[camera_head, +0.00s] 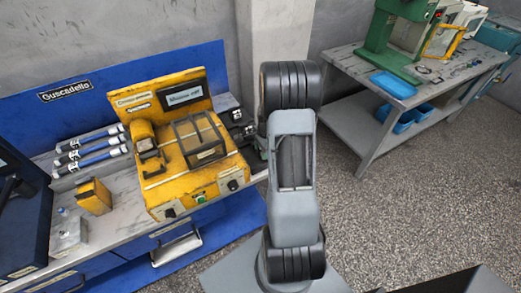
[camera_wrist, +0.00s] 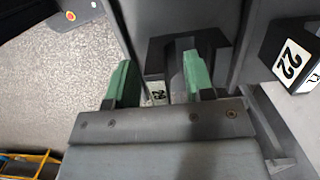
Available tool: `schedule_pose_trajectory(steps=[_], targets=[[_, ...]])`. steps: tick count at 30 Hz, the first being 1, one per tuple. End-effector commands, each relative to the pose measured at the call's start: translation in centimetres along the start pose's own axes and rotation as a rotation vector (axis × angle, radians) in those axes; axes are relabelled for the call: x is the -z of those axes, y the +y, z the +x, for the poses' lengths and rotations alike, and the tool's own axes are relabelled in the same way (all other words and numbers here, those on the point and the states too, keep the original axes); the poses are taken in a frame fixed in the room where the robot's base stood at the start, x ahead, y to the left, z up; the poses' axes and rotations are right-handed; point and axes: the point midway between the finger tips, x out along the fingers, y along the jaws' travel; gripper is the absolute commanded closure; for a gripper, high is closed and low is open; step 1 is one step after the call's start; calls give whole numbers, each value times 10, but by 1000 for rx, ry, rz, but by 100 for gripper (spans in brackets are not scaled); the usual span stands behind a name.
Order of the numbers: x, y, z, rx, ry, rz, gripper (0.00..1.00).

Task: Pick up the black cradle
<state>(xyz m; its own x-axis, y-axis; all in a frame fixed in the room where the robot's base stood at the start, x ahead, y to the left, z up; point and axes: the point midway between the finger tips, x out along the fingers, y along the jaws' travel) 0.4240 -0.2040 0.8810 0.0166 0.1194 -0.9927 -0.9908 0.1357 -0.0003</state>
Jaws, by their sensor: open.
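In the wrist view, my gripper (camera_wrist: 157,80) is open, with its two green fingertips apart and nothing visibly clamped. A black cradle (camera_wrist: 158,58) with a small white number label, partly hidden by the fingers, lies just beyond them and partly between them. I cannot tell whether the fingers touch it. A second black block (camera_wrist: 290,45) with a white label reading 22 sits to the right. In the head view, small black blocks (camera_head: 238,118) stand on the bench right of the yellow machine. My gripper is mostly hidden behind my arm there.
The yellow machine (camera_head: 190,165) with a dark caged cover stands on the bench beside the black blocks. Blue-and-silver cylinders (camera_head: 90,148) and a small yellow block (camera_head: 94,196) lie to its left. A grey table (camera_head: 345,62) with a green press stands at the right. Speckled floor lies between.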

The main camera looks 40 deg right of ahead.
Motion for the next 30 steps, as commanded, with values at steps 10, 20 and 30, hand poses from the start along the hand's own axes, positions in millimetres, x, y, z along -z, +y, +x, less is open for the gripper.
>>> schedule_pose_trajectory(steps=[10,20,30], targets=[[0,0,0,0,0,0,74],[0,0,0,-1,0,0,100],[0,0,-1,0,0,0,100]])
